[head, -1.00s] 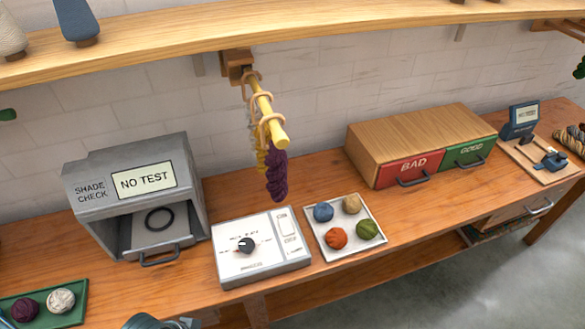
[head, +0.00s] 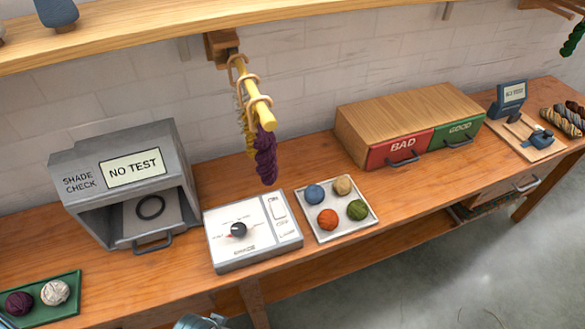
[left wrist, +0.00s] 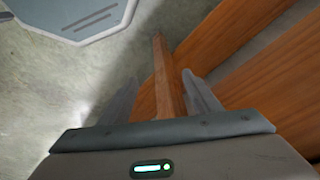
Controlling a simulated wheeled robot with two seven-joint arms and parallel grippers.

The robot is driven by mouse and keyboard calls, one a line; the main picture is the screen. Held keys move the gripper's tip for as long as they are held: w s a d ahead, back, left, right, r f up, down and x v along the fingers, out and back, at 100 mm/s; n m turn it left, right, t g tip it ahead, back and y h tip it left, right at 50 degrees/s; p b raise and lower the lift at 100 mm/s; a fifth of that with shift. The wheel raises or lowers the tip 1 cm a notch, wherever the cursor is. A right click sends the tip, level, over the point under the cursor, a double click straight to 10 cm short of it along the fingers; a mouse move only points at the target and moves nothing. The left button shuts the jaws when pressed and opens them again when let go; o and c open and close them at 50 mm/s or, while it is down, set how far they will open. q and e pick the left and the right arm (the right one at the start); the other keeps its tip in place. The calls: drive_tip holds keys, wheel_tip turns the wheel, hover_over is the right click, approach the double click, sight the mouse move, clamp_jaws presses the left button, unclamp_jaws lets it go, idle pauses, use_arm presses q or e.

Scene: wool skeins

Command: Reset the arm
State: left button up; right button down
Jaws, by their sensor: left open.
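My left gripper (left wrist: 162,95) is in the left wrist view, with its two grey fingers apart and nothing held between them. It points down toward the floor, and a wooden bench leg (left wrist: 161,65) shows beyond the gap between the fingers. I cannot tell how far off the leg is. In the head view only a small blue-grey part of my arm shows at the bottom edge, below the bench front. My right gripper is in neither view.
The wooden bench (head: 300,262) carries the shade check box (head: 120,185), a dial unit (head: 253,232), a tray of wool balls (head: 336,238), BAD and GOOD drawers (head: 400,150) and a green tray (head: 70,285). A purple skein (head: 265,155) hangs from a yellow peg (head: 258,105). Grey floor lies in front.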

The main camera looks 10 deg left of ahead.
use_arm(q)
wheel_tip(320, 180, down, 14)
drive_tip(key=s, duration=0.2)
drive_tip(key=s+a+f+g, duration=0.1)
drive_tip(key=s+f, duration=0.8)
drive_tip(key=f, duration=0.1)
drive_tip(key=s+a+f+g, duration=0.1)
drive_tip(key=s+a+f, duration=0.1)
drive_tip(key=s+f, duration=0.8)
drive_tip(key=shift+a, duration=0.25)
drive_tip(key=shift+s+f, duration=0.1)
idle(0.7)
